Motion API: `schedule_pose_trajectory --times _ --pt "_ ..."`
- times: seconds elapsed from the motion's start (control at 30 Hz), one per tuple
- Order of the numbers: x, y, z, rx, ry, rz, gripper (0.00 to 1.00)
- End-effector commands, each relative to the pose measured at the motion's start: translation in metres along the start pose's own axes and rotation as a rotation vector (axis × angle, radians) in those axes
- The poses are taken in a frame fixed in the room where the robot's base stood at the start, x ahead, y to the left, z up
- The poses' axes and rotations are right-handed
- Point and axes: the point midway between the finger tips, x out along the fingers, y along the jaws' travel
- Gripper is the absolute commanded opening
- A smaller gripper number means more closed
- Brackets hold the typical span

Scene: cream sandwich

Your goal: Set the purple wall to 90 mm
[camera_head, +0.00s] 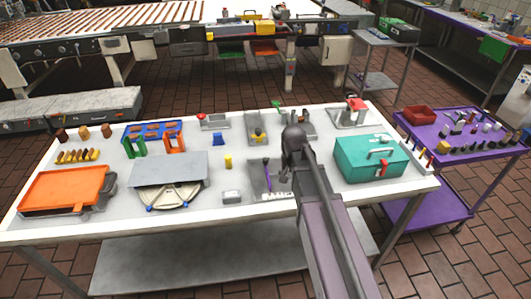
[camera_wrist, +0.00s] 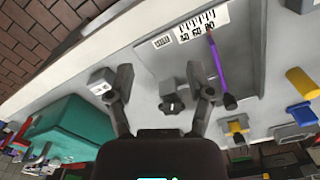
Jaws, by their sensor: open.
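The purple wall (camera_wrist: 216,62) is a thin bar on a grey plate (camera_wrist: 245,45). It also shows in the head view (camera_head: 267,174), left of my arm. A dark round end (camera_wrist: 230,101) sits at the wall's near end. A grey block with a black knob (camera_wrist: 172,104) stands on the plate, between my fingers in the picture. My gripper (camera_wrist: 160,72) is open with nothing between its fingertips; contact with the block cannot be judged.
A teal case (camera_head: 367,160) stands right of my arm, and a grey-topped device (camera_head: 168,168) stands left of the plate. A purple cart (camera_head: 450,145) stands right of the table.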

Motion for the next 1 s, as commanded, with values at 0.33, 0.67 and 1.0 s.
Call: schedule_pose_trajectory --times 0.33,0.67,1.0 --pt "-0.065 -0.088 -0.1 0.355 0.0 0.0 0.68" --pt "-0.085 -0.127 -0.134 0.531 0.0 0.0 0.68" --pt "-0.084 -0.127 -0.134 0.538 0.0 -0.001 0.68"
